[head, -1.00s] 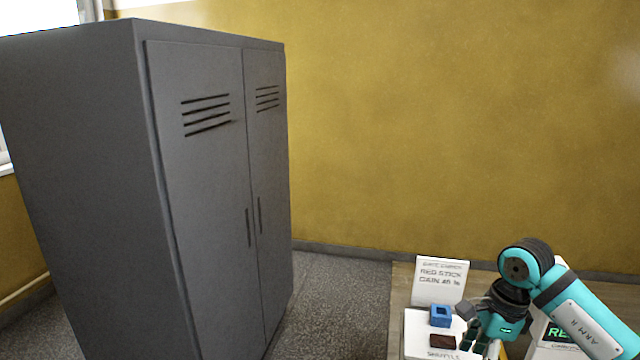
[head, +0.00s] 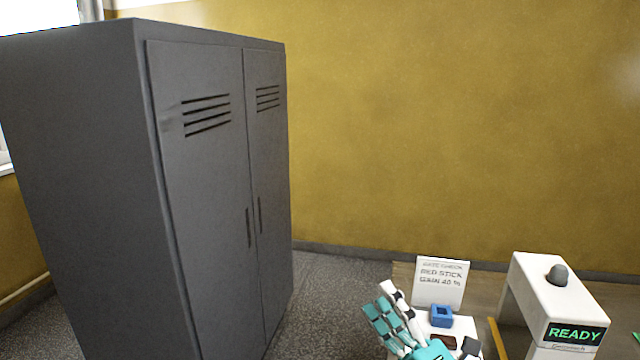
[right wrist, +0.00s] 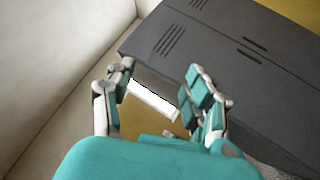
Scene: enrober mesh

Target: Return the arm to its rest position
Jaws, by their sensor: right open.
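My right gripper (head: 405,325), teal and white with jointed fingers, is at the bottom of the head view, in front of the white tray (head: 436,331). It is open and nothing shows between its fingers. In the right wrist view the open fingers (right wrist: 160,80) spread apart, with the grey cabinet behind them. The rest of my right arm is cut off by the lower edge of the head view. My left gripper is not in view.
A blue block with a hollow (head: 441,315) and a dark brown piece (head: 441,341) are by the gripper. A white sign (head: 440,282) stands behind. A white machine reading READY (head: 530,290) is at right. A tall grey cabinet (head: 205,200) fills the left.

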